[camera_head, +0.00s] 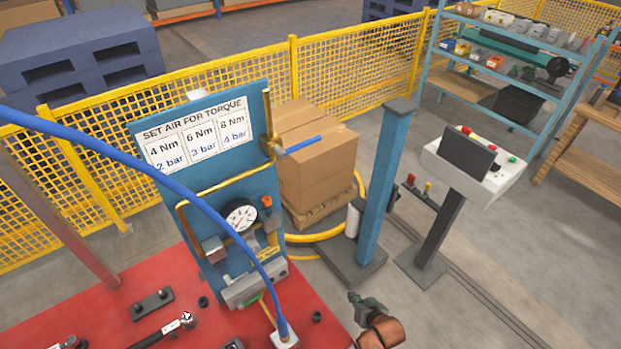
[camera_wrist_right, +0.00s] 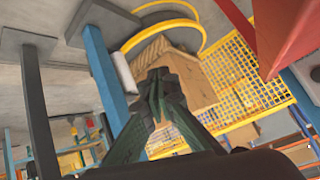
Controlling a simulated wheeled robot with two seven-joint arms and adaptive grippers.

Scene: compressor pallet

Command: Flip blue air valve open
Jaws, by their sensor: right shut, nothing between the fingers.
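The blue air valve handle (camera_head: 303,145) sticks out to the right from a brass pipe (camera_head: 268,115) at the right edge of the blue panel. It lies nearly level, tilted slightly up at its free end. My right gripper (camera_head: 356,299) is low in the head view, right of the red table, well below and to the right of the handle. In the right wrist view its fingers (camera_wrist_right: 160,76) are shut with nothing between them. I cannot make out the valve in the wrist view. My left gripper is not in view.
The blue panel (camera_head: 262,197) carries a torque sign (camera_head: 195,132) and a pressure gauge (camera_head: 240,215). A blue hose (camera_head: 130,160) arcs across the front. A blue post (camera_head: 378,190) stands right of the cardboard boxes (camera_head: 318,178). A console (camera_head: 470,160) stands further right.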

